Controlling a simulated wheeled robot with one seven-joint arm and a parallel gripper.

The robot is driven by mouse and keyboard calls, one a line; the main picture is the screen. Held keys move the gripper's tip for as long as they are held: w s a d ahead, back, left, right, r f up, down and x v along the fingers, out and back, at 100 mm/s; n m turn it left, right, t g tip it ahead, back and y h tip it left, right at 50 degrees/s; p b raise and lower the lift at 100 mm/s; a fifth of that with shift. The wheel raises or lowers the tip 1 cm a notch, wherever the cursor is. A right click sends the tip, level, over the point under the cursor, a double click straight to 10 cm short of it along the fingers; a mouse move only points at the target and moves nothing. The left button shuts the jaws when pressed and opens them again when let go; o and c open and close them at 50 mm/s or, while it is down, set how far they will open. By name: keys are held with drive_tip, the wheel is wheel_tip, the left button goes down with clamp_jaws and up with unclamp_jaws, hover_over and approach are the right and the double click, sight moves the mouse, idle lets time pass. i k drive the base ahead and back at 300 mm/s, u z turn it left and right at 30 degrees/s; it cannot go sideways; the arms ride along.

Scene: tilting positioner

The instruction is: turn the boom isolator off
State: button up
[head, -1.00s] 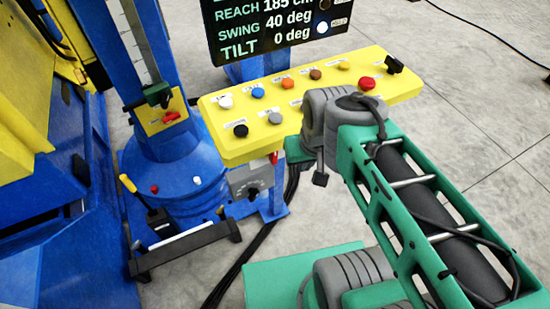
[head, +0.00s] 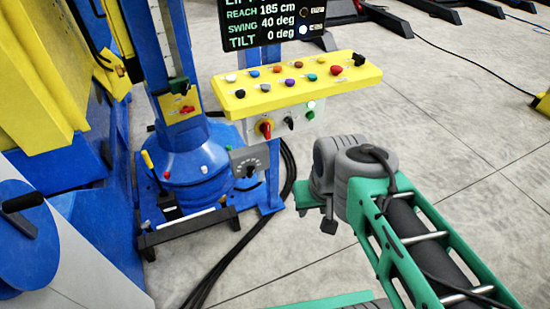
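Another red handle (head: 187,109) is on a yellow plate on the blue column. No label can be read to tell which is the boom isolator. My green and grey arm reaches in from the lower right, its grey joint in front of and below the panel, apart from both. My gripper's fingers cannot be made out.
The yellow panel (head: 340,88) carries several coloured buttons. Below it are a black switch (head: 289,122), white and green buttons, and a grey dial box (head: 248,162). A display (head: 270,20) stands behind. Black cables run down to the floor.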

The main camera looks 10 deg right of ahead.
sight(266, 128)
drive_tip(key=u, duration=0.7)
drive_tip(key=i, duration=0.7)
drive_tip(key=u, duration=0.35)
